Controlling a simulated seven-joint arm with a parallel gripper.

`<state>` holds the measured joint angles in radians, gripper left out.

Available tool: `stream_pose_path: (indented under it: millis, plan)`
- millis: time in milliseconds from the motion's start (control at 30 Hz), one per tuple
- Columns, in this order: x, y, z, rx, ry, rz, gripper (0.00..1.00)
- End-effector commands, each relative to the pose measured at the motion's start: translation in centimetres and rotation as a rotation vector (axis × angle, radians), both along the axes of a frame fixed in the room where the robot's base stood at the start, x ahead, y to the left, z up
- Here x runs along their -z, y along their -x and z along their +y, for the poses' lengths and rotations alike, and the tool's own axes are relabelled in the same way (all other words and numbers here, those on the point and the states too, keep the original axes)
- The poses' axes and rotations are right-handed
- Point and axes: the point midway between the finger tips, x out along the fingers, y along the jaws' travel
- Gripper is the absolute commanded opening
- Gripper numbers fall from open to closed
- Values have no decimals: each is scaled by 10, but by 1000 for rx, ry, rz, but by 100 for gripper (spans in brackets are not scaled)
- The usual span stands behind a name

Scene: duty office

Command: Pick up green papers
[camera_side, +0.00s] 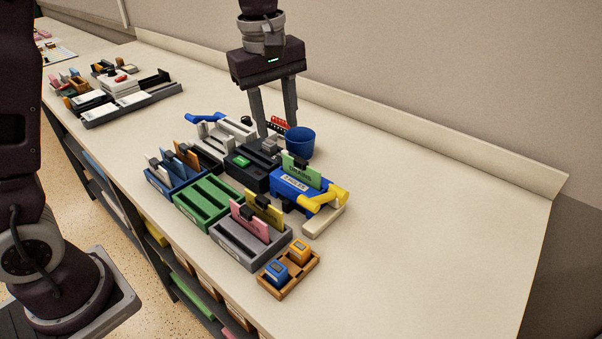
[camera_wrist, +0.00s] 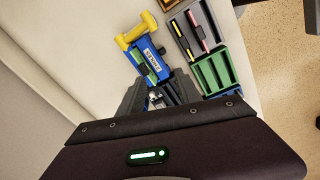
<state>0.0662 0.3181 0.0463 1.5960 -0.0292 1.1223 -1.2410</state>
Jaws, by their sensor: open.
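The green papers (camera_side: 301,171) stand upright with a black clip at their top edge, in a slot of a blue device (camera_side: 289,188) with a yellow handle. In the wrist view the green papers (camera_wrist: 150,75) show as a narrow strip on the blue device (camera_wrist: 146,52), just beyond the fingers. My gripper (camera_side: 277,125) is open and empty, pointing down. In the side view it appears behind the green papers, near a blue cup, and not touching the papers. The wrist view shows my gripper (camera_wrist: 160,92) with its fingers apart.
A blue cup (camera_side: 300,142) stands close behind the blue device. A black device (camera_side: 250,176), a green tray (camera_side: 208,203), a grey tray (camera_side: 250,247) with pink and yellow papers, and a wooden box (camera_side: 289,275) crowd around. The table's right side (camera_side: 430,230) is clear.

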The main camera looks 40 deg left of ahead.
Motion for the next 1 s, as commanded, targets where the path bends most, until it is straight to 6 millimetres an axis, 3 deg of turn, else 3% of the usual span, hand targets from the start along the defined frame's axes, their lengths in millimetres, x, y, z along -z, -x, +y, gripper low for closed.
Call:
stream_pose_path:
  millis: [33,100,200,600,700,900,933,1000]
  plan:
    - [21,-21,-3,-96,4,40,41]
    - [42,-40,-5,-216,6,75,41]
    - [61,-53,-7,-315,4,102,41]
    - [124,-61,-4,-343,4,111,41]
    - [134,-61,-4,-341,3,109,41]
    - [136,-62,-4,-341,4,106,41]
    - [136,-62,-4,-341,4,106,39]
    - [135,-62,-4,-341,4,106,25]
